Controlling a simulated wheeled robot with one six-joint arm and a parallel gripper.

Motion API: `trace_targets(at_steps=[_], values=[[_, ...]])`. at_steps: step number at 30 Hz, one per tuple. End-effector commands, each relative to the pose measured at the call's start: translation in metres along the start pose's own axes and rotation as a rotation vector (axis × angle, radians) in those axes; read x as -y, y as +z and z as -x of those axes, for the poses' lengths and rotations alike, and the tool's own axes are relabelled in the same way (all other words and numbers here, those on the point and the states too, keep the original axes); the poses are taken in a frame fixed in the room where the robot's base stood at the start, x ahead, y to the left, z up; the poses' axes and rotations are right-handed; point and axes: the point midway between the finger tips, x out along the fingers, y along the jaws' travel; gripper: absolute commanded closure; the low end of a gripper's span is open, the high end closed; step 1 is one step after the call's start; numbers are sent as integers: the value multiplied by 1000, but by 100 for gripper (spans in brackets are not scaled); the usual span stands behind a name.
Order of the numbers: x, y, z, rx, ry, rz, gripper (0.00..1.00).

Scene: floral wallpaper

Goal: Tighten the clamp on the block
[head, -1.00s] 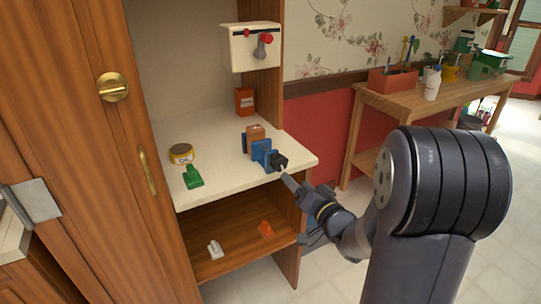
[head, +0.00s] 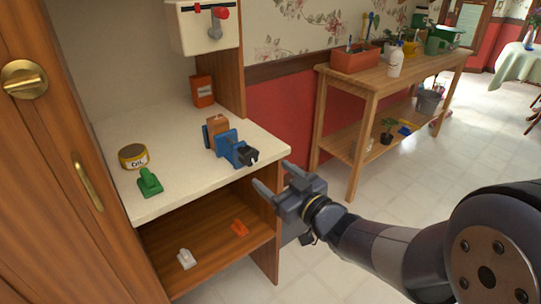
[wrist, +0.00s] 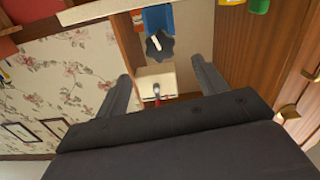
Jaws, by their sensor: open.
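The blue clamp (head: 228,143) stands on the cream shelf top near its right edge, around a brown block (head: 216,128). Its black knob (head: 247,156) faces the shelf's front right. In the wrist view the clamp's blue body (wrist: 157,18) and black star-shaped knob (wrist: 160,46) show at the top centre. My gripper (head: 276,178) is open and empty, off the shelf's right front edge and apart from the knob. In the wrist view the knob lies beyond the fingertips, roughly between their lines. The clamp's far jaw is partly hidden by the block.
A cream wall box (head: 188,30) hangs above. The lower shelf holds a white item (head: 186,259) and an orange one (head: 239,229). A wooden bench (head: 380,90) stands right.

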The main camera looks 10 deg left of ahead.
Motion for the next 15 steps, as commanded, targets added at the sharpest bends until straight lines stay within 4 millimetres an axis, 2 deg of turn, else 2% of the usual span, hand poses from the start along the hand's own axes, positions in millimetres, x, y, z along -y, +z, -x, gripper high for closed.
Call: trace_targets(at_steps=[15], values=[[0,1,-87,1,0,-3,32]])
